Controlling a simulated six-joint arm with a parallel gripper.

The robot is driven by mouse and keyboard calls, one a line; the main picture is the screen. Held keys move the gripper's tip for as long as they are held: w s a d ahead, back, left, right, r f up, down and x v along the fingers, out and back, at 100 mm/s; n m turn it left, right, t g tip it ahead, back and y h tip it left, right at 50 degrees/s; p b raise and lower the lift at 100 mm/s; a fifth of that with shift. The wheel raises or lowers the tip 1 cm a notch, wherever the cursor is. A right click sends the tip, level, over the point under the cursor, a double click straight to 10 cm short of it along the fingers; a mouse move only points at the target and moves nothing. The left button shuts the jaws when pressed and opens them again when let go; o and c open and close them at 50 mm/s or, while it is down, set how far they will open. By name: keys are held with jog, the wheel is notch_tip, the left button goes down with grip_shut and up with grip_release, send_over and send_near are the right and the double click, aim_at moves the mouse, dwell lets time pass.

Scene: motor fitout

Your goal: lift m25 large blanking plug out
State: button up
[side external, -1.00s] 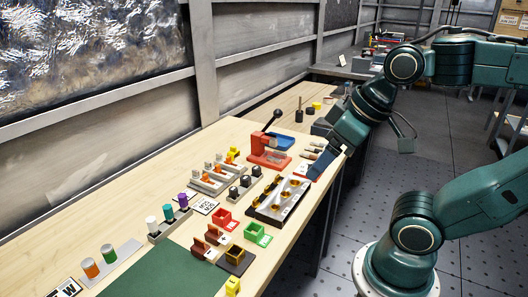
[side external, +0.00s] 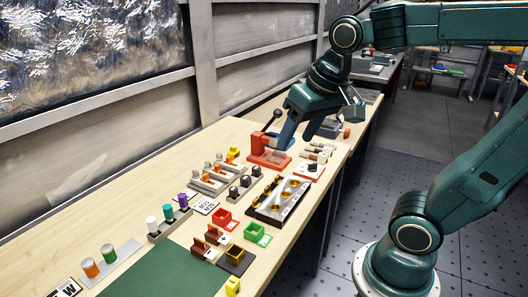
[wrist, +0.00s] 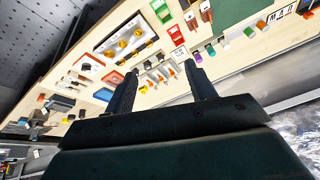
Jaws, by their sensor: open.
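I cannot tell for sure which part is the M25 large blanking plug. Several dark plug-like parts (side external: 245,181) stand in a row on the bench, in front of a grey holder (side external: 205,186) with metal and orange-topped parts. A card with small print (side external: 206,204) lies beside them. In the wrist view the dark parts (wrist: 147,65) show between and just beyond my fingertips.
A red lever press (side external: 268,159) stands close to my gripper. A dark tray with brass parts (side external: 265,216), red and green bins (side external: 258,236) and a rack with coloured cylinders (side external: 157,237) stand nearer. A green mat (side external: 165,270) is bare.

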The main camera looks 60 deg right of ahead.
jog(key=w+d+f+m+g, duration=0.1)
jog(key=w+d+m, duration=0.25)
jog(key=w, duration=0.35)
jog(key=w+d+f+m+g, duration=0.1)
jog(key=w+d+f+m, duration=0.1)
jog(key=w+m, duration=0.3)
jog(key=w+d+f+m+g, duration=0.2)
jog(key=w+d+f+m, duration=0.3)
jog(key=w+d+f, duration=0.3)
jog(key=w+f, duration=0.2)
jog(key=w, duration=0.1)
jog(key=shift+d, duration=0.2)
jog(key=shift+m, duration=0.25)
send_over(245, 178)
jog(key=shift+d+f, duration=0.15)
jog(key=shift+f, duration=4.05)
jog(key=shift+f, duration=2.65)
